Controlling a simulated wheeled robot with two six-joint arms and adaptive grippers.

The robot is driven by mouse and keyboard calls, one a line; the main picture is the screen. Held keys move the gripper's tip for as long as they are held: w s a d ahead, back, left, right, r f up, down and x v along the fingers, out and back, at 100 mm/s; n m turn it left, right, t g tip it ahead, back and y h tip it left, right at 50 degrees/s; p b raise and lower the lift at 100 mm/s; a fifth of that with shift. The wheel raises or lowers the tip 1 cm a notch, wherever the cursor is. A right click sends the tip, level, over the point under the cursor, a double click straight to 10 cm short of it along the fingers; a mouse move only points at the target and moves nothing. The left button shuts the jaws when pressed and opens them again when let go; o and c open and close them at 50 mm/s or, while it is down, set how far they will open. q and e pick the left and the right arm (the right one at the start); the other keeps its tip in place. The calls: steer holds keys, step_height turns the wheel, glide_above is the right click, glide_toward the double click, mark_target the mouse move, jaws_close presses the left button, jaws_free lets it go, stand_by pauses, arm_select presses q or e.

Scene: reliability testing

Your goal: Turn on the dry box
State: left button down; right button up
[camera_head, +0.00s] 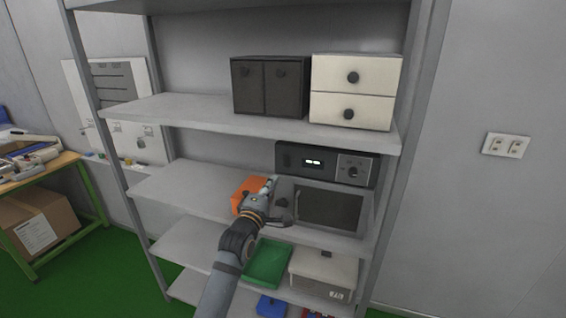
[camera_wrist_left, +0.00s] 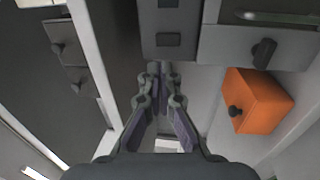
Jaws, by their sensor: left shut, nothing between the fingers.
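The dry box (camera_head: 325,163) stands on the middle shelf, with a dark control panel above a grey door with a dark window (camera_head: 328,207). Its panel shows a small lit display and a round knob at the right. My left gripper (camera_head: 268,186) is in front of the box's left side, beside the orange box. In the left wrist view my gripper (camera_wrist_left: 162,72) is shut and empty, its tips close to the dark panel (camera_wrist_left: 150,22), which carries a small dark square. I cannot tell whether the tips touch it. My right gripper is out of view.
An orange box (camera_head: 243,192) with a knob (camera_wrist_left: 255,100) sits close beside the dry box. Dark (camera_head: 269,85) and white drawers (camera_head: 356,92) stand on the shelf above. A green tray (camera_head: 268,262) and a white box (camera_head: 322,274) are below.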

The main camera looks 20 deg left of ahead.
mark_target(286, 158)
arm_select(q)
steer(key=w, duration=0.3)
steer(key=w+r+p, duration=0.1)
steer(key=w, duration=0.3)
steer(key=w+p, duration=0.1)
steer(key=w, duration=0.2)
steer(key=shift+w+d+r, duration=0.15)
